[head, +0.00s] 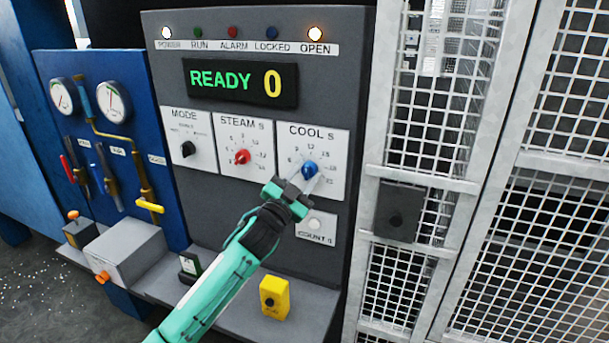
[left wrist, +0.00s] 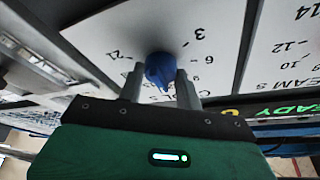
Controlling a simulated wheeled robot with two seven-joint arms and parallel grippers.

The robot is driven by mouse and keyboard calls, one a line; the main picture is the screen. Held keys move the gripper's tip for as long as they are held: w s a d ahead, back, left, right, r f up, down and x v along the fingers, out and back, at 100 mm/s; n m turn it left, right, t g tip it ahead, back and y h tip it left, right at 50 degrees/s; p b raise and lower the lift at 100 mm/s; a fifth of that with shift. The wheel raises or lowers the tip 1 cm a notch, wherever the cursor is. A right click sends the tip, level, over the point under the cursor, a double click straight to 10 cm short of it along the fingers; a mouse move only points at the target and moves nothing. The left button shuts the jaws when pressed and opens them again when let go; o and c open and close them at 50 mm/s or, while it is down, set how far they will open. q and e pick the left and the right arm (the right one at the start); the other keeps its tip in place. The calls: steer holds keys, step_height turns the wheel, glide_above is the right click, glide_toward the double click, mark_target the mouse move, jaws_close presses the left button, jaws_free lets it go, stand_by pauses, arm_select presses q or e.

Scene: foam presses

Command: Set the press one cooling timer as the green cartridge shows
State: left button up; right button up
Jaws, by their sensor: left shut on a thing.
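The blue COOL S knob (head: 310,168) sits on a white dial plate at the right of the grey press panel (head: 215,215). My left gripper (head: 304,182) reaches it from below and is shut on it. In the left wrist view the blue knob (left wrist: 159,70) stands between the two fingers of my left gripper (left wrist: 160,84), with printed numbers around it. The knob's exact setting is hard to read. My right gripper is not in view.
The display (head: 240,83) reads READY 0, with the POWER and OPEN lamps lit. The red STEAM S knob (head: 242,157) and black MODE knob (head: 188,149) are left of the blue knob. A yellow box (head: 274,298) stands on the ledge. A mesh cage (head: 470,187) is at right.

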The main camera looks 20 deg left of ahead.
arm_select(q)
steer(key=o, duration=1)
steer(key=shift+s+a+f, duration=0.1)
steer(key=shift+s+f, duration=0.1)
steer(key=shift+s, duration=0.1)
steer(key=b+v, duration=0.6)
steer(key=v, duration=0.7)
